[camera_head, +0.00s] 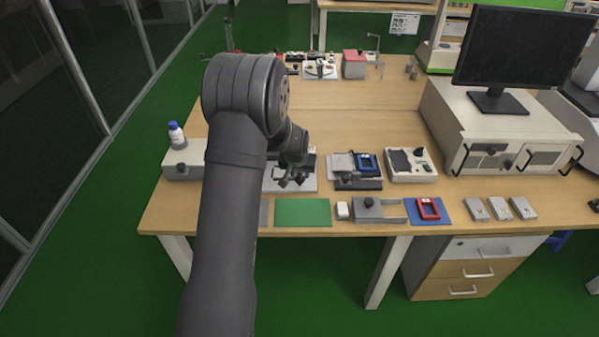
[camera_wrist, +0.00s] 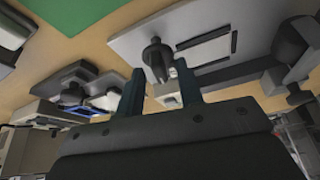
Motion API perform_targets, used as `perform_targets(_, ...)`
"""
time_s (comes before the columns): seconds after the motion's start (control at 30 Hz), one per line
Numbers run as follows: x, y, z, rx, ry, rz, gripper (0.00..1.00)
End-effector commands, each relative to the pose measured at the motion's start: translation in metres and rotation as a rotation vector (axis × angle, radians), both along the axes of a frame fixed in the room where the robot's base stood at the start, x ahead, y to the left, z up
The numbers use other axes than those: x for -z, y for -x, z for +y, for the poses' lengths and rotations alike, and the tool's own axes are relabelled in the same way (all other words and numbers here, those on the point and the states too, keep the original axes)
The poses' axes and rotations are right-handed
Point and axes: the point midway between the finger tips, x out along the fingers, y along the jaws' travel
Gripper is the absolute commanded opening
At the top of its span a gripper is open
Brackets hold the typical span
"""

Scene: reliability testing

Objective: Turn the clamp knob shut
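A dark knob (camera_wrist: 157,57) stands on a light grey plate (camera_wrist: 122,42) in the wrist view, beside a black-framed white rectangle; I take it for the clamp knob. My gripper (camera_wrist: 162,82) is open, with one finger on each side of the knob. A small gap seems to show beside the knob, and I cannot tell whether either finger touches it. In the head view my gripper (camera_head: 291,181) is low over the same grey plate (camera_head: 304,184). My arm and wrist hide much of the plate and the knob there.
A green mat (camera_head: 303,213) lies in front of the plate. To its right are a fixture with a blue device (camera_head: 367,165), a grey fixture with a dark knob (camera_head: 370,202) and a red device (camera_head: 428,208). A bottle (camera_head: 177,135) stands left.

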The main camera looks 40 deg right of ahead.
Motion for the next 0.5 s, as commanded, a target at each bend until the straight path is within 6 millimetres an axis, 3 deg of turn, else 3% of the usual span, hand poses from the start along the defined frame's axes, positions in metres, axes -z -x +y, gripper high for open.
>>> perform_targets(0.13,-0.0002,0.0,0.0,0.0,0.0,0.0,0.34)
perform_targets(0.3,-0.0003,0.0001,0.0001,0.0,0.0,0.0,0.02)
perform_targets(0.5,-0.0003,0.0002,0.0001,-0.004,0.0,-0.001,0.0)
